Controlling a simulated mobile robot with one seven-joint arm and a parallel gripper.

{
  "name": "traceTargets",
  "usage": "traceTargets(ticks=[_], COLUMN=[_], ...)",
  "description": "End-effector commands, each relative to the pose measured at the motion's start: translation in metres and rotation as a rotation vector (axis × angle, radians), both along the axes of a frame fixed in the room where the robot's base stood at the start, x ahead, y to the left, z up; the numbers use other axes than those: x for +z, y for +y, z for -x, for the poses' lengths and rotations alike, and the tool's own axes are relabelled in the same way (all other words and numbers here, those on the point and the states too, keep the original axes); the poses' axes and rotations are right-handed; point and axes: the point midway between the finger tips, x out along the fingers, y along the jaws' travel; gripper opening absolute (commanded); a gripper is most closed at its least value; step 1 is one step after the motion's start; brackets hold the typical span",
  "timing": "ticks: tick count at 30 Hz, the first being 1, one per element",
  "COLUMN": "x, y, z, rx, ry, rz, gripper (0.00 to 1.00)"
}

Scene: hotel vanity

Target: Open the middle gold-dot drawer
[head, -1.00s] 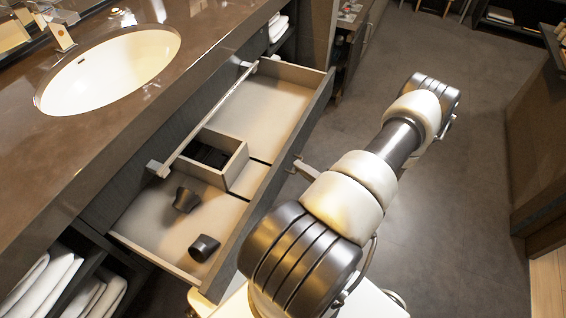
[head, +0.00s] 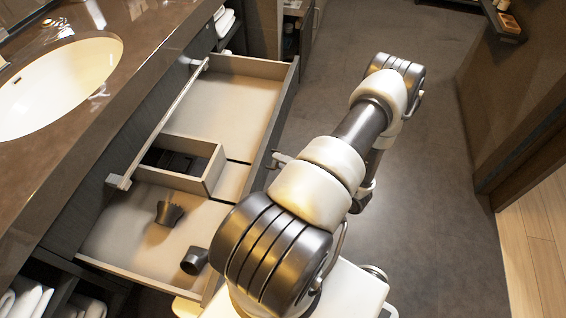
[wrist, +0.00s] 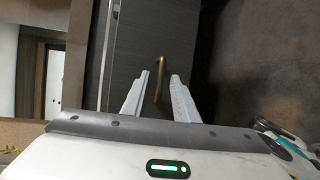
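A wide drawer (head: 240,90) under the vanity counter stands pulled out in the head view. I cannot make out a gold dot on it. My gripper (head: 279,161) is partly visible outside the drawer's front panel, beyond my arm. In the wrist view my gripper (wrist: 163,82) has its two fingers apart. A slim brass handle (wrist: 158,72) on a dark panel (wrist: 133,58) appears between them. I cannot tell whether the fingers touch the handle or how deep it sits. The drawer's outer face is hidden in the head view.
The drawer holds a divider box (head: 213,170) and two dark objects, one at the middle (head: 168,212) and one near the front (head: 194,260). A sink (head: 60,85) is set in the counter. Rolled towels (head: 25,298) lie below. Floor (head: 440,150) is clear to the right.

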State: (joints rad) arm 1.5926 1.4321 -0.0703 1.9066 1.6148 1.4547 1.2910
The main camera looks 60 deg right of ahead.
Motion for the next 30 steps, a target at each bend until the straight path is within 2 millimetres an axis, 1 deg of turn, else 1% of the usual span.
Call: traceTargets(ticks=[7,11,14,17,24,30], x=[0.000,0.002,0.005,0.010,0.021,0.029], y=[0.000,0.000,0.000,0.001,0.004,0.007], z=[0.000,0.009,0.024,0.046,0.104,0.145], rx=[-0.001,-0.002,-0.003,-0.004,-0.005,-0.002], ry=[0.000,0.001,0.003,0.002,0.002,0.002], rz=[0.000,0.001,0.000,0.002,0.002,0.001], gripper=[0.26,0.26,0.26,0.26,0.26,0.26])
